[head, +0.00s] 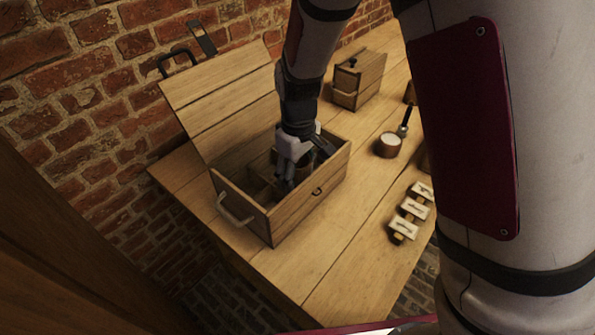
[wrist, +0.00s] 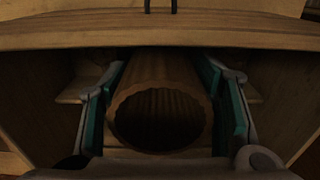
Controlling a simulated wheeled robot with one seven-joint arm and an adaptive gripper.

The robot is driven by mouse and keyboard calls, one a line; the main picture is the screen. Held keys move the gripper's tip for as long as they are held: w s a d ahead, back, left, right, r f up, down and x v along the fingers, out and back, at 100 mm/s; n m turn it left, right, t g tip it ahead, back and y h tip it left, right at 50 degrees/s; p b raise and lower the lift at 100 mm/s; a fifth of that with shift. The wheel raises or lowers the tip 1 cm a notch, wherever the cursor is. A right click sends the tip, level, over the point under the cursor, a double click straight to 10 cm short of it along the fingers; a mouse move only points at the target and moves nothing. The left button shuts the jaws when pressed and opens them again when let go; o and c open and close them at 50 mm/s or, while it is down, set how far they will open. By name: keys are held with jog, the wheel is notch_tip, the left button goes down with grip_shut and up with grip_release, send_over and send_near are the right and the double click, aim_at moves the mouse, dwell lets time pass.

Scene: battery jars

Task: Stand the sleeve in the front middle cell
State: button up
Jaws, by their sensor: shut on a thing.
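The sleeve (wrist: 162,85) is a brown, ribbed, hollow tube with a scalloped rim. In the wrist view it sits between the green-padded fingers of my gripper (wrist: 165,110), which are shut on it, with its open end toward the camera. In the head view my gripper (head: 287,180) reaches down inside the open wooden box (head: 313,200). Wooden dividers (head: 262,163) show in the box beside my gripper. The sleeve is mostly hidden by my gripper there. I cannot tell which cell is below it or whether its lower end touches the floor.
The box lid (head: 220,95) stands open at the back left, and a metal handle (head: 235,212) is on the left end. A smaller wooden box (head: 358,80), a round jar (head: 389,145) and several labelled blocks (head: 410,213) stand on the table. The table's front middle is clear.

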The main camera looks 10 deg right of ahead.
jog(key=shift+f, duration=0.25)
jog(key=o, duration=0.7)
jog(key=shift+f, duration=0.1)
jog(key=shift+o, duration=0.2)
notch_tip(320, 180, up, 13)
jog(key=s+d+r+m, duration=0.2)
jog(key=s+d+r, duration=0.2)
jog(key=d+r, duration=0.15)
jog(key=s+d+r+m+t, duration=0.2)
jog(key=s+d+m, duration=0.1)
jog(key=s, duration=0.6)
jog(key=s+d+r+m+t, duration=0.1)
jog(key=s+d+r+m, duration=0.2)
jog(key=s+d, duration=0.3)
jog(key=s, duration=0.4)
jog(key=shift+s+r+m+t+p, duration=0.2)
jog(key=shift+s+m+t+p, duration=0.1)
jog(key=shift+t+p, duration=0.1)
